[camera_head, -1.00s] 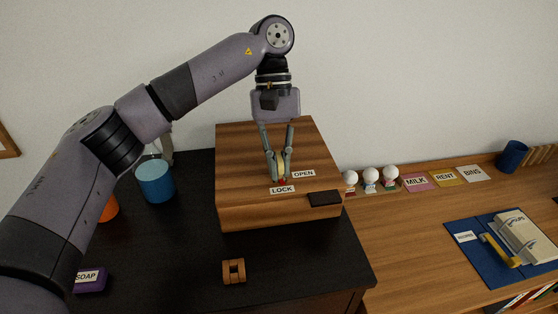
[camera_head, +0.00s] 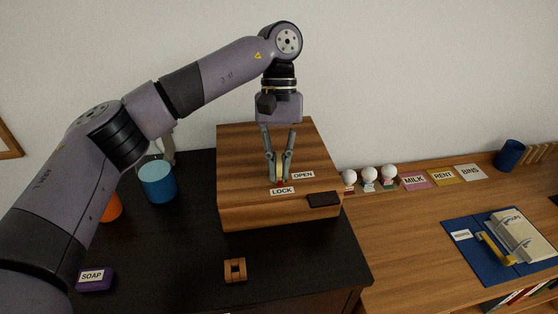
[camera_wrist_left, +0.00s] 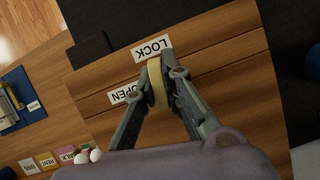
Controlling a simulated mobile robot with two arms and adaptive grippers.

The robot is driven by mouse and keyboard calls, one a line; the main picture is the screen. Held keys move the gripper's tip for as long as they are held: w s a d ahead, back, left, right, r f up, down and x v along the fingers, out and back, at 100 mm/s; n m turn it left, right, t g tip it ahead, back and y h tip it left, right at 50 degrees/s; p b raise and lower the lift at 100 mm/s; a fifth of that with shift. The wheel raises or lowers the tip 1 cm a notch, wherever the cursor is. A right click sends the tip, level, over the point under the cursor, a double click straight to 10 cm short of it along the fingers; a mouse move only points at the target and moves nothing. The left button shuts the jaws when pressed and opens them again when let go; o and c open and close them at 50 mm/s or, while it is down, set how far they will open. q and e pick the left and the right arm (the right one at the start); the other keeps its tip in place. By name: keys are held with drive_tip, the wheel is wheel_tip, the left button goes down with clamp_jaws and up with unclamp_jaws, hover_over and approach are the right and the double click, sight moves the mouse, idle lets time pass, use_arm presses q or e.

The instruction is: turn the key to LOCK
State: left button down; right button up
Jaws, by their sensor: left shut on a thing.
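My left gripper (camera_head: 279,178) points down at the wooden box (camera_head: 240,212) and is shut on the key (camera_head: 279,172), a pale yellow, flat grip. The key also shows edge-on between the fingers in the left wrist view (camera_wrist_left: 157,84). The white LOCK label (camera_head: 282,191) lies just in front of the key. The OPEN label (camera_head: 303,174) lies to its right. In the wrist view the key's far end is close to the LOCK label (camera_wrist_left: 152,48), and the OPEN label (camera_wrist_left: 125,93) is partly behind a finger. My right gripper is not in view.
The box stands on a black cabinet top (camera_head: 310,265) with a blue cup (camera_head: 157,181), a purple SOAP block (camera_head: 95,279) and a small wooden piece (camera_head: 235,270). A dark pad (camera_head: 324,199) sits on the box's front right. White-topped figures (camera_head: 369,178) stand on the desk.

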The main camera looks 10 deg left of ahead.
use_arm(q)
drive_tip(key=c, duration=1.6)
unclamp_jaws()
drive_tip(key=shift+r, duration=0.1)
